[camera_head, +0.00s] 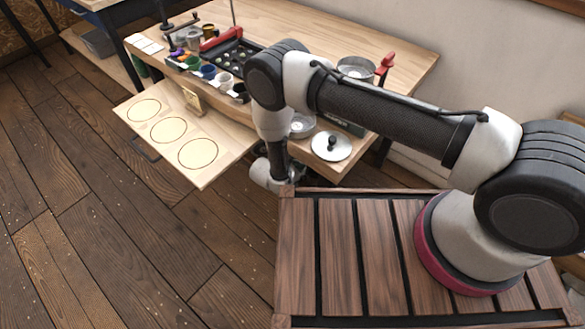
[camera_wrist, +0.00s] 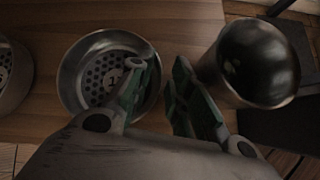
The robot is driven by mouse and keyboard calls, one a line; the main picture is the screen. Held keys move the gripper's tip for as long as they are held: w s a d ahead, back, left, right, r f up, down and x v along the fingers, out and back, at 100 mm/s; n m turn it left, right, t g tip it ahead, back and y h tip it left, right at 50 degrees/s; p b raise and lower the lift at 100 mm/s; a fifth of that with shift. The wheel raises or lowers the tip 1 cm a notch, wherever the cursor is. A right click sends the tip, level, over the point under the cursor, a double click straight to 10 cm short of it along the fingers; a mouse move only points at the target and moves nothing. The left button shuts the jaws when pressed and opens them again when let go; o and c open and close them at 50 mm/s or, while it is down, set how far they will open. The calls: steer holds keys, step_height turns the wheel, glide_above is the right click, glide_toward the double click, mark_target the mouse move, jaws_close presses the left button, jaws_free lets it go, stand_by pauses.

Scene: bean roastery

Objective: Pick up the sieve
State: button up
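A round metal sieve (camera_wrist: 95,84) with a perforated floor and a pale mark inside sits on the wooden surface in the wrist view. My gripper (camera_wrist: 165,66) is open and empty. Its left finger overlaps the inside right part of the sieve in the picture, and its right finger is just outside the rim. I cannot tell how far above the rim the fingertips are, or whether they touch it. A second round metal vessel (camera_wrist: 20,78) with a pale mark is cut off at the left edge. In the head view my arm hides the fingers.
A tall dark metal cup (camera_wrist: 250,64) stands close to the right finger. In the head view, a wooden workbench (camera_head: 300,35) carries a black tray, several small cups and a metal bowl (camera_head: 356,67). A round lid (camera_head: 331,146) with a black knob lies near the front edge.

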jaws_close()
steer(key=shift+r, duration=0.15)
